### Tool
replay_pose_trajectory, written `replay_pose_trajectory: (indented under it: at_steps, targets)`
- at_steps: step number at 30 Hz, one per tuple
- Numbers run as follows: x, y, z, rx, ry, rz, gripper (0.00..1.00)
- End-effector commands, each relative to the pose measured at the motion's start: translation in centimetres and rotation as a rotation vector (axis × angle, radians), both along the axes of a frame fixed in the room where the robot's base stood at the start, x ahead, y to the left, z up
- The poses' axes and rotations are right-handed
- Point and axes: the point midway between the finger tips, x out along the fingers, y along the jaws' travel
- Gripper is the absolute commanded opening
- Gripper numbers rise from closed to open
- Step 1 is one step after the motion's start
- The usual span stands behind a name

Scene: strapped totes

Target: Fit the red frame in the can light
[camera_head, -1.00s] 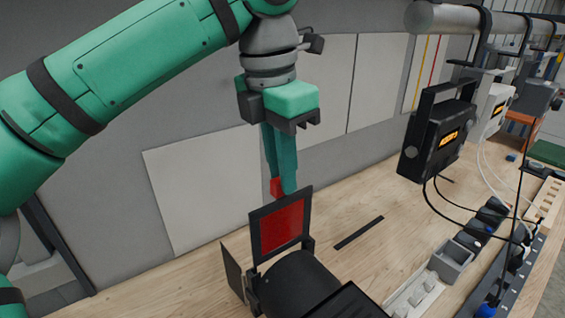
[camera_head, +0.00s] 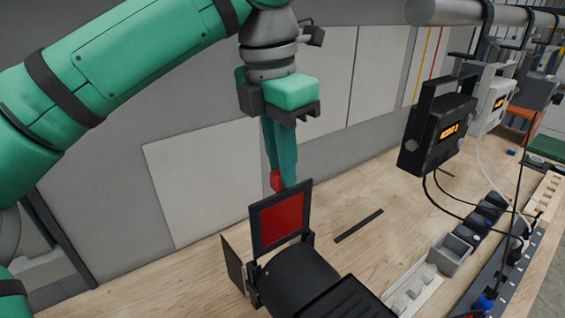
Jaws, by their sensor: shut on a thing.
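The red frame (camera_head: 281,222) shows as a red panel with a black border, standing upright and slightly tilted. It is just above and against the end of the black can light (camera_head: 297,272). My gripper (camera_head: 284,183) points down from above, shut on a small red piece at the frame's upper edge. The fingertips are close to the top of the black border. The can light lies on the wooden bench with dark flaps at its left and lower right. I cannot tell whether the frame's lower edge sits in the can light's slot; that edge is hidden.
A black lamp with an orange display (camera_head: 438,135) hangs from a rail (camera_head: 465,20) at the right. A thin dark strip (camera_head: 359,226) lies on the wooden bench (camera_head: 385,200). A grey open box (camera_head: 450,254) and cables stand at the right. The middle of the bench is mostly clear.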

Motion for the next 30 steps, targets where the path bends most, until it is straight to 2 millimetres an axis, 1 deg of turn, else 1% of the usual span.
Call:
replay_pose_trajectory:
  at_steps: [8,30]
  targets:
    - [0.0,0.0,-0.2,0.000,0.000,0.000,0.00]
    - [0.0,0.0,-1.7,0.001,-0.001,0.001,0.00]
